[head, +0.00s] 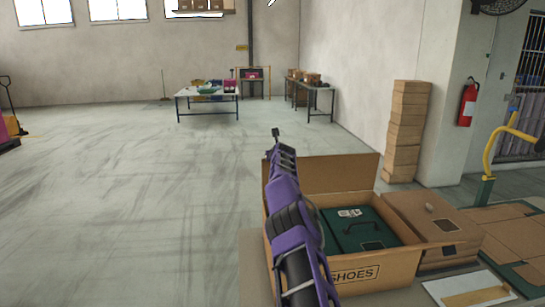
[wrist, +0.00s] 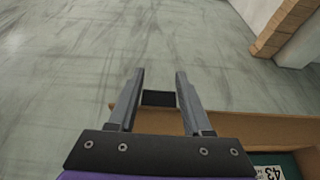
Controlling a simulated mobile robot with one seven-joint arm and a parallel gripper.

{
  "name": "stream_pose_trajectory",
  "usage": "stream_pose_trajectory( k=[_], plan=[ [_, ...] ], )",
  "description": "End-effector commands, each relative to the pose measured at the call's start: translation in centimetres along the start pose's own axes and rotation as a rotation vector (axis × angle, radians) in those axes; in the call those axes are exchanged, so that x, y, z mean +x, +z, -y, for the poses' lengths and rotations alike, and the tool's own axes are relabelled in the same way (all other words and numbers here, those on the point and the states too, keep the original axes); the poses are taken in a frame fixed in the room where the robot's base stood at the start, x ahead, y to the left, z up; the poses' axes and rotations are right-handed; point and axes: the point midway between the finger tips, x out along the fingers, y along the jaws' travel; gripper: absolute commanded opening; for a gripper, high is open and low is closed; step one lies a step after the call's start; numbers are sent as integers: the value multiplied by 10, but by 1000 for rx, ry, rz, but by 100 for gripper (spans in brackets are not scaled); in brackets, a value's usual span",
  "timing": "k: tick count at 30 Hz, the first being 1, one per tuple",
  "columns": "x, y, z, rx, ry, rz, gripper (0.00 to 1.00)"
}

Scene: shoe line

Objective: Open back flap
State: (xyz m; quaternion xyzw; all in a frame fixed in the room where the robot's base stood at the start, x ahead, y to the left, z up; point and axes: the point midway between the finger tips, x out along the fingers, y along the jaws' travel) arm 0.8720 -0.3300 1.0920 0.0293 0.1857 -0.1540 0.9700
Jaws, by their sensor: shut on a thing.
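An open brown carton (head: 390,270) marked SHOES stands on the table at the front. Its back flap (head: 335,174) stands up behind the opening, leaning back a little. A dark green box (head: 372,240) with a handle and a white label lies inside the carton. My gripper (head: 280,143) is over the carton's left rear corner, beside the flap's left end. My arm hides the carton's left side.
A closed brown box (head: 425,225) stands right of the carton. Flat cardboard pieces (head: 510,225) and a paper (head: 465,288) lie farther right. A tall stack of boxes (head: 407,130) stands behind. The floor to the left is clear.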

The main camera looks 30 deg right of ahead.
Motion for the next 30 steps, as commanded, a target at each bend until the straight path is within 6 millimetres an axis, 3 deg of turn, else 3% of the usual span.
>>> stream_pose_trajectory(
  k=[1,14,15,19,30],
  plan=[
    [5,-16,2,2,0,-24,0],
    [6,-17,1,2,1,-26,0],
    [6,-17,1,2,1,-26,55],
    [6,-17,1,2,2,-27,78],
    [5,-17,2,2,0,-25,80]
  ],
)
